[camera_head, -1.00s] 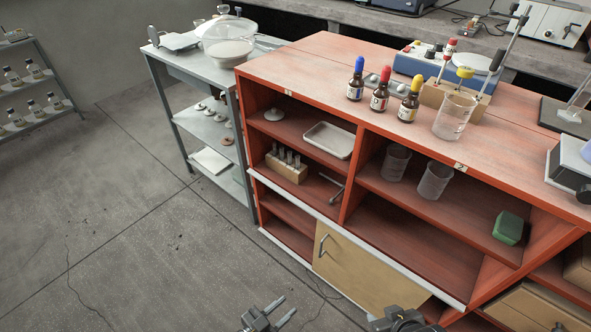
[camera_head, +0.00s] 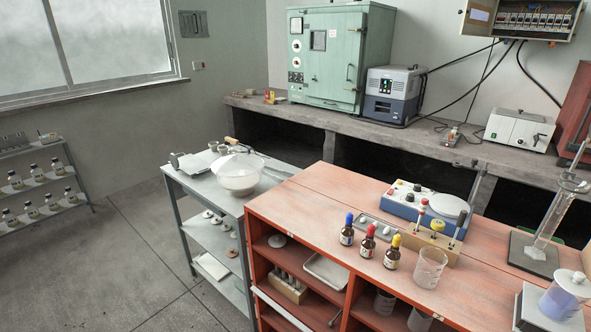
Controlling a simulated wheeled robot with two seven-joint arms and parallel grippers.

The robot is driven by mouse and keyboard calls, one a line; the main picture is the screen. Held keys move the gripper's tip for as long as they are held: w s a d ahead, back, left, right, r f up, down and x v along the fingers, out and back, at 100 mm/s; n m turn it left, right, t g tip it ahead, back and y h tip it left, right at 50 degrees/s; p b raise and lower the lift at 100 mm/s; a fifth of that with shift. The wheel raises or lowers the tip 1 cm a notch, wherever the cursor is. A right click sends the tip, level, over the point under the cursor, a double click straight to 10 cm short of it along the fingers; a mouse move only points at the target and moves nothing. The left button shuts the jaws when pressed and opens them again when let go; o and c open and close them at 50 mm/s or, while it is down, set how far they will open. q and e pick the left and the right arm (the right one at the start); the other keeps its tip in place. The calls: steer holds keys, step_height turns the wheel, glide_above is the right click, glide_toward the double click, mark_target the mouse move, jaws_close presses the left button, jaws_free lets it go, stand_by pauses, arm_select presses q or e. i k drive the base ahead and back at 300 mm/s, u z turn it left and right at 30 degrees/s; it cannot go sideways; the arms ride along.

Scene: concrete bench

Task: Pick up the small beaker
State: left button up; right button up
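A clear empty beaker (camera_head: 429,268) stands upright on the red cabinet top, right of the dropper bottles. Two more beakers, one (camera_head: 384,303) and another (camera_head: 421,319), show inside the cabinet's upper shelf, below the top. Both are partly hidden by the cabinet top or cut by the lower picture edge. I cannot tell for sure which beaker is the small one. Neither of my grippers is in view.
Dropper bottles with blue (camera_head: 347,229), red (camera_head: 368,241) and yellow (camera_head: 393,252) caps stand left of the beaker. A blue-white stirrer (camera_head: 408,205) is behind. A vessel of purple liquid (camera_head: 561,300) is at right. A grey cart (camera_head: 180,190) adjoins the cabinet (camera_head: 310,200).

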mark_target(560, 307)
steer(key=z, duration=0.7)
steer(key=k, duration=0.25)
steer(key=z, duration=0.1)
